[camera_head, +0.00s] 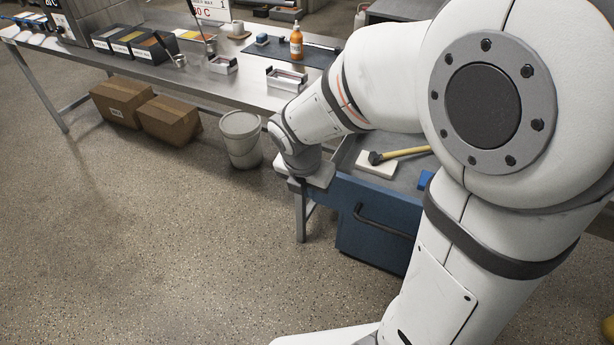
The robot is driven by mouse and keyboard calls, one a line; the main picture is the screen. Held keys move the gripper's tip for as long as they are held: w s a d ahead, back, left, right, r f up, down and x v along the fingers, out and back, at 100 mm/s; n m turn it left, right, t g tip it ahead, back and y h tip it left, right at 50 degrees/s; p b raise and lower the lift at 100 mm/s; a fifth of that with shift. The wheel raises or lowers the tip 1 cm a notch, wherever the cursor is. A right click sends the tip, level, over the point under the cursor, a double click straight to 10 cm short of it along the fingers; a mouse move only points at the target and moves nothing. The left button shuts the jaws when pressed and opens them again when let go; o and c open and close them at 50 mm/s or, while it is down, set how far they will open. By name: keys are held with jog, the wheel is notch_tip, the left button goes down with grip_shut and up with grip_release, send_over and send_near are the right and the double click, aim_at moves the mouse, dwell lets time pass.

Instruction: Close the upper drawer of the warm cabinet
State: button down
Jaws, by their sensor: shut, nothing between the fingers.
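The upper drawer is blue with a dark bar handle (385,220) on its front panel (365,237). It stands open, and its grey inside shows from above. In it lie a hammer with a yellow handle (404,153), a pale block (377,168) and a blue item (425,180). My gripper (305,180) is at the left of the drawer, by its upper left corner. It is shut and holds nothing. Its fingertips are hard to make out, and I cannot tell whether it touches the drawer. My arm hides the drawer's right part and most of the cabinet.
The floor at the left and front is clear.

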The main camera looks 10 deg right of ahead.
jog(key=w+d+f, duration=0.3)
jog(key=w+f, duration=0.1)
jog(key=f, duration=0.2)
jog(key=shift+w+f, duration=0.2)
jog(key=shift+w, duration=0.1)
